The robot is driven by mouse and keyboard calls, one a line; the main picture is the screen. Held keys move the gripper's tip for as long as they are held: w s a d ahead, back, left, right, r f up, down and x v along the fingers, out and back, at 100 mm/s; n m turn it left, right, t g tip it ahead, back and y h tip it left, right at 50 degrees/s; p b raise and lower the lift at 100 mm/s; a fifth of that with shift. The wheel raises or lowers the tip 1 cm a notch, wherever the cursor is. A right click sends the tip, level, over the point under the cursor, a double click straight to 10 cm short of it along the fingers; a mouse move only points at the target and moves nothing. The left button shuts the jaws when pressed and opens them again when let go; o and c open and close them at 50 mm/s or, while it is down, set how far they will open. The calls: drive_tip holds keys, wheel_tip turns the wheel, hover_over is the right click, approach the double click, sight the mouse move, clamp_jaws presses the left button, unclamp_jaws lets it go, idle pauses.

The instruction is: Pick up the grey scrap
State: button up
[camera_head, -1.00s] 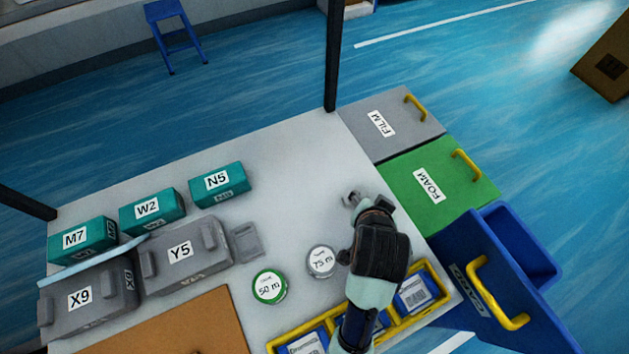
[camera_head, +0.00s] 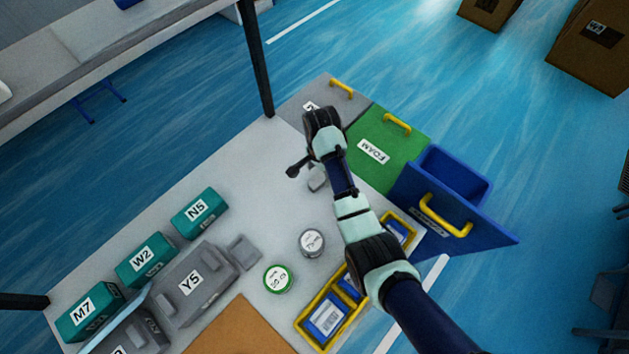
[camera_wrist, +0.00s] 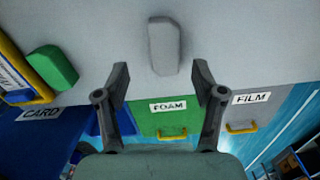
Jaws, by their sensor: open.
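A small grey block (camera_wrist: 164,48), which looks like the grey scrap, lies on the pale table in the wrist view. It sits ahead of and between the spread fingers of my gripper (camera_wrist: 161,76). My gripper is open and nothing is held in it. In the head view a grey piece (camera_head: 317,181) shows beside my arm near the FOAM bin, partly hidden by the arm. My gripper (camera_head: 297,169) is dark and small there, just left of that piece.
Bins labelled FILM (camera_wrist: 243,112), FOAM (camera_wrist: 168,119) and CARD (camera_wrist: 45,130) line the table edge. A green block (camera_wrist: 52,67) lies at left in the wrist view. Two round tins, a yellow tray (camera_head: 313,330), and grey and teal boxes stand on the table.

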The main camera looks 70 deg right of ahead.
sight(319, 178)
drive_tip(key=f, duration=0.1)
drive_tip(key=f+b, duration=0.1)
drive_tip(key=f, duration=0.1)
drive_tip(key=f+b, duration=0.1)
drive_tip(key=f, duration=0.1)
drive_tip(key=shift+w+d+f, duration=0.1)
drive_tip(key=shift+w+d, duration=0.05)
drive_tip(key=shift+d, duration=0.15)
drive_tip(key=c, duration=0.9)
